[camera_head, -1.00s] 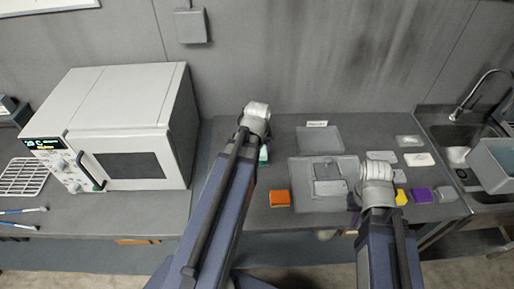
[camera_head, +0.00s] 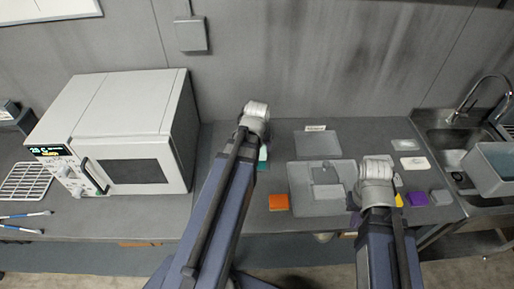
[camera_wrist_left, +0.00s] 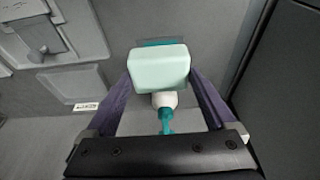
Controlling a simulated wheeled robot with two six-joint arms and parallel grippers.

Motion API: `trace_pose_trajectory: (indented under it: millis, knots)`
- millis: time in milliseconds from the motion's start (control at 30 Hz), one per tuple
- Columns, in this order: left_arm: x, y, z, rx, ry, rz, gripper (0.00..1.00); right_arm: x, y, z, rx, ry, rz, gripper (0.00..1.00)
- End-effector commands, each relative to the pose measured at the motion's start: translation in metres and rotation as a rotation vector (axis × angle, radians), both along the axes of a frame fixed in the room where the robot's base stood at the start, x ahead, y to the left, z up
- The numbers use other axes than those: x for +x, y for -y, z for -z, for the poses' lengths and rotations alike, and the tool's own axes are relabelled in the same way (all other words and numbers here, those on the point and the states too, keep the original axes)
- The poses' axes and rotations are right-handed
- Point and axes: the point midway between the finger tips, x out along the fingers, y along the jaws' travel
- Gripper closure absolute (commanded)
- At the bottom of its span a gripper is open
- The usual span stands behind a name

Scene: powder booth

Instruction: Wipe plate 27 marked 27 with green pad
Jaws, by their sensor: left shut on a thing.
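In the left wrist view, my left gripper (camera_wrist_left: 158,85) is shut on a pale green block, the green pad (camera_wrist_left: 158,66), with a teal strip showing at its far edge. A white piece with a teal tip (camera_wrist_left: 165,112) shows close to it; I cannot tell whether it is attached. In the head view, the left wrist hides most of this. A flat grey tray (camera_head: 302,200) holds small grey plates (camera_head: 328,191). Another grey plate (camera_head: 318,147) lies behind it by a label. I cannot read any 27. My right wrist (camera_head: 375,180) is over the tray's right side; its fingers are hidden.
An orange block (camera_head: 279,202) lies left of the tray. Yellow, purple (camera_head: 417,199) and grey blocks lie to its right. A white oven (camera_head: 125,130) stands at left, a sink (camera_head: 440,140) with a grey bin (camera_head: 490,165) at right. Bare counter lies between oven and left arm.

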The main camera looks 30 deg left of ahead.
Motion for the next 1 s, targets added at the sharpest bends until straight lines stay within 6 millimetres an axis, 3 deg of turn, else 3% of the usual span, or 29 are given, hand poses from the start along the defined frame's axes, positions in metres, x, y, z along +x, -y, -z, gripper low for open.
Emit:
trace_pose_trajectory:
  millis: [267, 633, 1000]
  knots:
    - [0.000, 0.000, 0.022, 0.000, 0.000, 0.000, 0.56, 0.000, 0.000, 0.022, 0.000, 0.000, -0.002, 1.00]
    - [0.000, 0.000, 0.094, 0.000, 0.000, 0.000, 0.56, 0.000, 0.000, 0.094, -0.002, 0.000, -0.010, 1.00]
    - [0.000, 0.000, 0.094, 0.000, 0.000, 0.000, 0.56, 0.000, 0.000, 0.094, -0.002, -0.001, -0.011, 1.00]
